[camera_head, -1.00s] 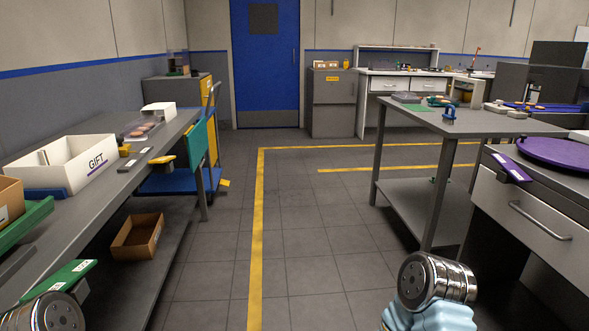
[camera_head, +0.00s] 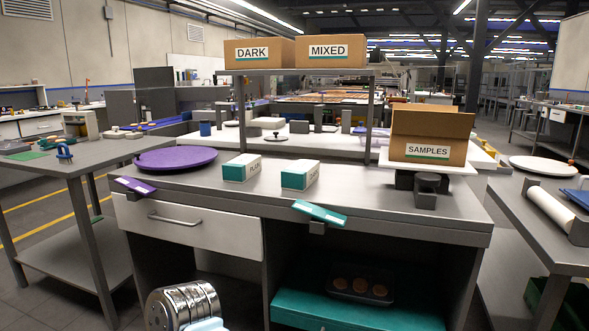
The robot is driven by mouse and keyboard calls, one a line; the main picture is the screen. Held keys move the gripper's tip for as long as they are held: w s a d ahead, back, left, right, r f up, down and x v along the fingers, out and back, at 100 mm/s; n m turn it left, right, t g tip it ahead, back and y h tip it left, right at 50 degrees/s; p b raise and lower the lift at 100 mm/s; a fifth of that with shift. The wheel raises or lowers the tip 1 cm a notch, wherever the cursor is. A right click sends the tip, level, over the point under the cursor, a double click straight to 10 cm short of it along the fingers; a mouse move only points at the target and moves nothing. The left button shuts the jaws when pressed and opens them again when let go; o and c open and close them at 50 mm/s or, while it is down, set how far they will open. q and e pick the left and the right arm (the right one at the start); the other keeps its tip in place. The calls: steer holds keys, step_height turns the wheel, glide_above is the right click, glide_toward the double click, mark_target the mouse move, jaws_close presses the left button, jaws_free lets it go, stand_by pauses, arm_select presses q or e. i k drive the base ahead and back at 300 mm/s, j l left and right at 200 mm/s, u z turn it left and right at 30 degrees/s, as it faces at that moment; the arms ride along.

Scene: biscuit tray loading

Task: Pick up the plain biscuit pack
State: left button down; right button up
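Two white-and-teal packs stand on the grey desk (camera_head: 400,205), left of its middle. The left pack (camera_head: 242,168) has a small label that seems to read PLAIN. The right pack (camera_head: 300,175) stands beside it with a gap; its label is too small to read surely. Neither of my grippers shows in the head view. Only a metal joint of one of my arms shows at the bottom left, well below and in front of the desk top.
A purple round tray (camera_head: 176,159) lies left of the packs. A SAMPLES box (camera_head: 428,137) stands right. Purple (camera_head: 134,186) and teal (camera_head: 319,213) tags sit on the front edge.

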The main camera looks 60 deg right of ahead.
mark_target(244, 167)
steer(key=z, duration=1.7)
steer(key=i+j+z, duration=0.1)
steer(key=z, duration=0.15)
steer(key=j, duration=0.1)
